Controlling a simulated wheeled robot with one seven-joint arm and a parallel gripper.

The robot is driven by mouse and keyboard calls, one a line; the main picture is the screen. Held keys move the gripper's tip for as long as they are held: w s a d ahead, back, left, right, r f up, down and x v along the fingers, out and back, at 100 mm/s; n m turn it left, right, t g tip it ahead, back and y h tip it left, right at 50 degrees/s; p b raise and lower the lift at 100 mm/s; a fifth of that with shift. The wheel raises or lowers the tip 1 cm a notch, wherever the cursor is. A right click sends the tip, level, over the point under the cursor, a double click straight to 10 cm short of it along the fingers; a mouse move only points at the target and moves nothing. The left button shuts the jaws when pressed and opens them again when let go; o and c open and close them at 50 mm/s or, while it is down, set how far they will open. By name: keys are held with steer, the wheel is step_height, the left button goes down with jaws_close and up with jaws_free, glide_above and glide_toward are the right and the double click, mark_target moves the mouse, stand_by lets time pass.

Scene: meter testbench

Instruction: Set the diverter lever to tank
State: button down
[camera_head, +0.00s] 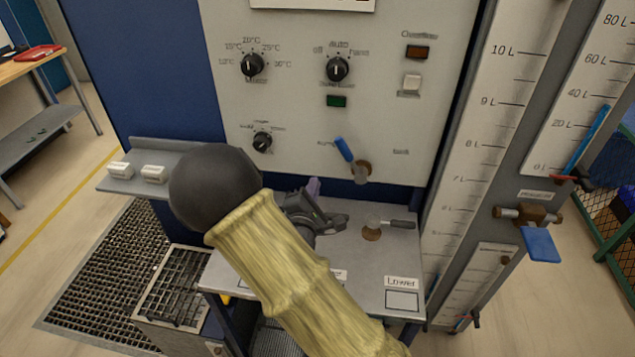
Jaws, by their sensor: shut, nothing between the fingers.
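The diverter lever (343,149) has a blue handle on a brown round pivot (361,171), low on the white control panel. The handle tilts up and to the left, toward a blurred label at its left. Another label, which seems to read "tank" (401,152), is to the right of the pivot. My gripper (337,223) is dark grey, shut and empty. In the picture it is below and to the left of the lever, over the grey shelf, apart from the handle. My arm hides part of the shelf and the panel's lower left.
The panel carries several knobs and a green button (336,101). A small grey-handled valve (398,224) is on the shelf (350,262) right of my gripper. Tall scale columns (497,100) stand at right, with a blue-handled brass valve (540,242). Two white blocks lie on a left ledge.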

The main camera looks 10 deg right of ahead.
mark_target(352, 159)
steer(key=w+d+r+p, duration=0.2)
steer(key=w+d+p, duration=0.1)
steer(key=w+d, duration=0.3)
steer(key=shift+w+d, duration=0.15)
steer(key=shift+w, duration=0.5)
steer(key=shift+w+r, duration=0.1)
steer(key=shift+r, duration=0.1)
